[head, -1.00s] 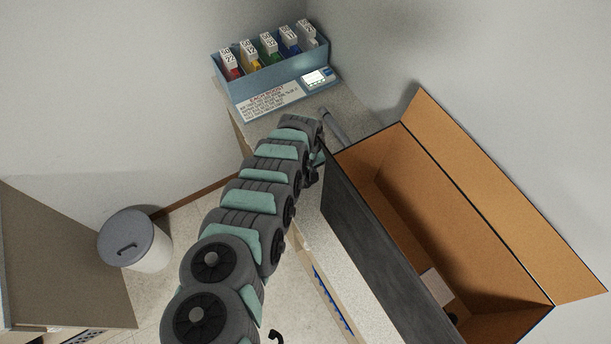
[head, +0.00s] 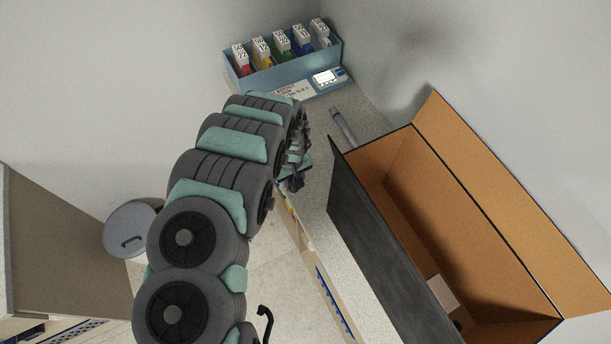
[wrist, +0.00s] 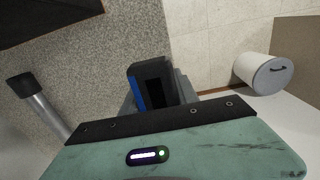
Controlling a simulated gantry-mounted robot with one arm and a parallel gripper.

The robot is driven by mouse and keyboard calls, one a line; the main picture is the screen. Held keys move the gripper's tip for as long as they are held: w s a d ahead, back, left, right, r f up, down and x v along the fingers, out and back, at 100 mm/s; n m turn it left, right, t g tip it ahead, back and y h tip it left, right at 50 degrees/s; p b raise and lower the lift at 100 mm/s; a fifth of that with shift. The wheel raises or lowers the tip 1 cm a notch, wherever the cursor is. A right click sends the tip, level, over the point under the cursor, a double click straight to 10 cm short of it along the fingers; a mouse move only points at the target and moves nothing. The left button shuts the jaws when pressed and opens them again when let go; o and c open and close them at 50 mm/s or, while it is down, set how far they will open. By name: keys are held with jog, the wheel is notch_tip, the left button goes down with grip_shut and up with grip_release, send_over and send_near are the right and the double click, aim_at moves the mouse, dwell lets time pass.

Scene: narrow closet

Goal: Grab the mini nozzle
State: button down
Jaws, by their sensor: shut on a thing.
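In the wrist view a black piece with a blue edge and a dark rectangular opening (wrist: 154,86) sits between the grey fingers of my gripper (wrist: 156,100). It looks like the mini nozzle, though its full shape is hidden. My gripper is shut on it, above or beside the counter edge. In the head view my gripper (head: 296,178) is small and partly hidden by my arm at the counter's front edge, and the held piece cannot be made out there.
A grey tube with a dark end (head: 343,127) lies on the speckled counter (head: 352,100); it also shows in the wrist view (wrist: 40,108). A large open cardboard box (head: 440,215) stands at right. A blue bin of coloured packs (head: 285,68) is at the back. A lidded trash can (head: 133,228) stands left.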

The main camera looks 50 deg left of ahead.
jog(key=s+a+p, duration=0.3)
jog(key=s, duration=0.7)
jog(key=shift+s+p, duration=0.2)
jog(key=shift+p, duration=0.15)
